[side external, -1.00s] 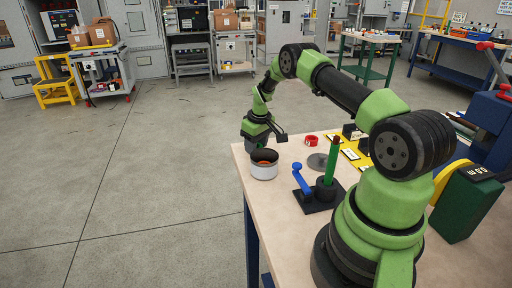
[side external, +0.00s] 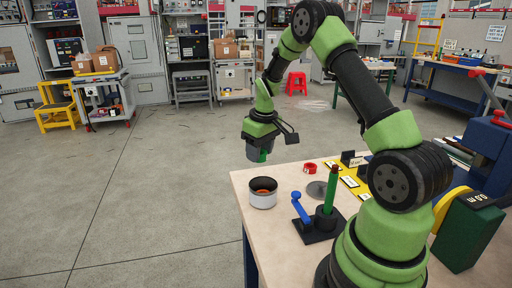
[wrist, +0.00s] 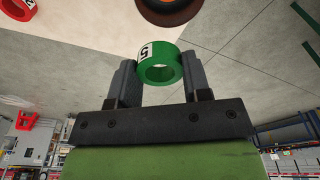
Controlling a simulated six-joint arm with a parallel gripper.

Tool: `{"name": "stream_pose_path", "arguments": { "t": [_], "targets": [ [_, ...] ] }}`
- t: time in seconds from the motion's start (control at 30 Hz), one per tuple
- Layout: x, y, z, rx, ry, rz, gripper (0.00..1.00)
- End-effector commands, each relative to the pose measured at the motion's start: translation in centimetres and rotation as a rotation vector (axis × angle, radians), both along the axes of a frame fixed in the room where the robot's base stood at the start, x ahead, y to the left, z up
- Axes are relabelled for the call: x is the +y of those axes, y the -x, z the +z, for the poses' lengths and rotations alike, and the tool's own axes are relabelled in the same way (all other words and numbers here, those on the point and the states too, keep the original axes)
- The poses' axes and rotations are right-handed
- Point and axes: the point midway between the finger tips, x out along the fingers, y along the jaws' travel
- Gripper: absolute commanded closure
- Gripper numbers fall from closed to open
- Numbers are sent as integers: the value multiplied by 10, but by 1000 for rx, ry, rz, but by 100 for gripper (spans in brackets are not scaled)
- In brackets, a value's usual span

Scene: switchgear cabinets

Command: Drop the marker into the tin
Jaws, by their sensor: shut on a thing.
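The marker is a green ring with a white patch numbered 5 (wrist: 158,67). My gripper (wrist: 157,72) is shut on it, one finger on each side. In the side view, my gripper (side external: 258,146) points down with a little of the green marker (side external: 263,156) showing at its fingers. The tin (side external: 263,198) is a short round white can with a dark rim and something orange inside, at the table's left edge. The gripper appears higher than the tin and apart from it. The tin's dark rim (wrist: 170,14) shows at the top of the wrist view.
On the table (side external: 285,245) are a red ring (side external: 309,169), a grey disc (side external: 316,189), a black stand with a green post (side external: 330,190) and a blue piece (side external: 300,208), and a yellow labelled strip (side external: 352,186). Open floor lies left of the table.

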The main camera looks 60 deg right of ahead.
Motion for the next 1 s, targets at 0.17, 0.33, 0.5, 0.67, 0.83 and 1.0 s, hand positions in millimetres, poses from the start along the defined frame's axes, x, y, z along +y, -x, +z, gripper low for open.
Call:
{"name": "stream_pose_path", "arguments": {
  "t": [0.17,0.33,0.5,0.67,0.83,1.0],
  "targets": [
    [19,19,4,-1,1,-1,78],
    [24,25,5,-1,2,-2,78],
    [24,25,5,-1,2,-3,78],
    [24,26,4,0,1,-9,78],
    [24,26,-5,2,0,-9,78],
    [24,26,-21,3,-1,-9,78]
  ]
}}
